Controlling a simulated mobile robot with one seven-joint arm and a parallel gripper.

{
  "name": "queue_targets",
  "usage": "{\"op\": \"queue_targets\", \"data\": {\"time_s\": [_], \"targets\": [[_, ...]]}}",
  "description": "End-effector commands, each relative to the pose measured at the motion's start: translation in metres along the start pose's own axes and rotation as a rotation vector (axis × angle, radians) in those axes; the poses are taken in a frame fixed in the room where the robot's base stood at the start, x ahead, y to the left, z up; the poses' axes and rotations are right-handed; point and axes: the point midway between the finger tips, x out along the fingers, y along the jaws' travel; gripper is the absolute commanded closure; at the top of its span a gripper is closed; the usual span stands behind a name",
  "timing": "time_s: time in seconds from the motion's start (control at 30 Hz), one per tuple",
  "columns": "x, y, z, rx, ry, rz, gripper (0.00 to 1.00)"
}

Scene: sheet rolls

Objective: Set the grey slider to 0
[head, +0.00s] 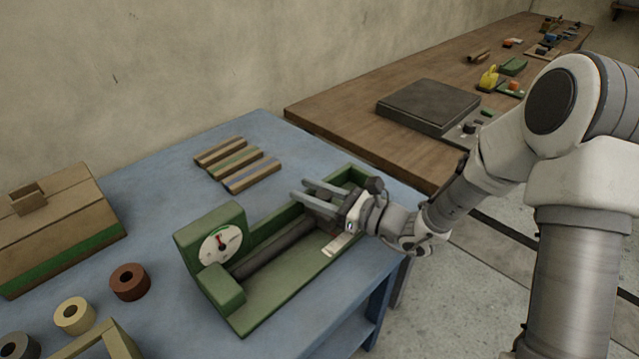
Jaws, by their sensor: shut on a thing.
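A green machine (262,307) with a grey roller (275,250) lies along the front right of the blue table. A round white dial (219,246) with a red pointer is on its left end block. A pale scale plate (337,244) is on its front side, near the right end. My gripper (308,192) reaches over the right part of the machine from the right, its fingers pointing left. It is shut on what seems to be the grey slider, which the fingers and hand largely hide. The slider's reading on the scale is too small to tell.
Several wooden strips (238,166) lie behind the machine. A brown box (62,220) and rolls, one red-brown (129,281) and one cream (74,315), stand at the left. A wooden table (345,115) with a dark slab (428,104) is beyond. The blue table's middle is clear.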

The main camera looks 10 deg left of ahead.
Motion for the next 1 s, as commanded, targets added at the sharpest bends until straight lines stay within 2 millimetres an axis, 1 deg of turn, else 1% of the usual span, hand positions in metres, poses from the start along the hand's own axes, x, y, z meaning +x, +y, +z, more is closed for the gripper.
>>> {"op": "queue_targets", "data": {"time_s": [0.03,0.1,0.2,0.53,0.57,0.7,0.73,1.0], "targets": [[0.006,0.015,0.002,0.003,-0.004,0.012,1.0],[0.009,0.028,0.001,0.003,-0.005,0.013,1.0],[0.011,0.037,0.001,0.001,-0.004,0.012,1.0],[0.012,0.042,0.001,0.002,-0.003,0.016,1.0],[0.012,0.042,0.001,0.002,-0.003,0.017,0.56],[0.012,0.041,0.001,0.002,-0.002,0.015,0.3],[0.011,0.041,0.001,0.001,-0.002,0.014,0.29],[0.01,0.038,0.0,0.001,0.0,0.007,0.29]]}}
